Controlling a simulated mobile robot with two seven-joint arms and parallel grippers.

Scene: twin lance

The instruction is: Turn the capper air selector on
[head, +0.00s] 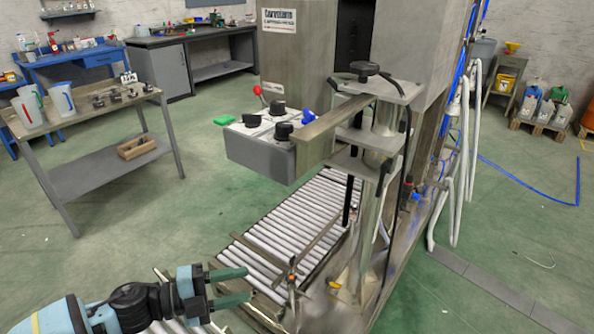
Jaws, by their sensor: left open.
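A grey control box (258,152) juts out from the capping machine in the middle of the head view. Several black knobs sit on its sloped top, one of them a front black knob (283,131). A red ball-ended lever (257,91), a blue part (308,115) and a green part (224,120) show around it. I cannot read labels, so I cannot tell which control is the capper air selector or how it is set. My left gripper (247,284) is at the lower left, below the box and apart from it. Its teal fingers are open and empty. My right gripper is out of view.
A roller conveyor (285,235) runs beneath the box. A steel post with a bracket (378,90) stands right of the box. A side table (90,165) with jugs is at the left. The green floor between table and conveyor is clear.

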